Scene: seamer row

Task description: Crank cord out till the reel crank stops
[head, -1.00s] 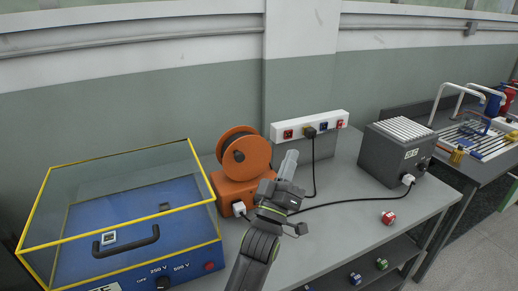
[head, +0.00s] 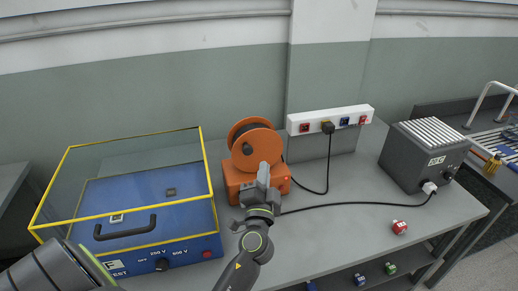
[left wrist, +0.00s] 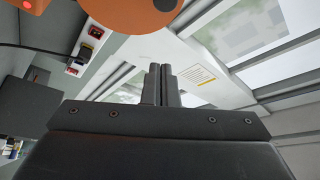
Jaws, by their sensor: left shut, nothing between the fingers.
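The orange cord reel (head: 256,145) stands on its orange base (head: 232,182) on the grey bench, against the wall side. My left gripper (head: 263,170) is shut and empty, pointing up in front of the reel and covering part of its base. In the left wrist view its closed fingers (left wrist: 160,72) have nothing between them, and the orange reel (left wrist: 135,12) shows at the top edge. I cannot make out the crank. A black cord (head: 350,204) runs across the bench from near the reel to the grey heater-like box (head: 428,158). My right gripper is not in view.
A blue tester with a yellow-edged clear cover (head: 190,247) stands left of the reel. A white socket strip (head: 345,115) with a black plug is behind, right of the reel. A red-and-white block (head: 399,228) lies at the right. The bench's middle right is mostly clear.

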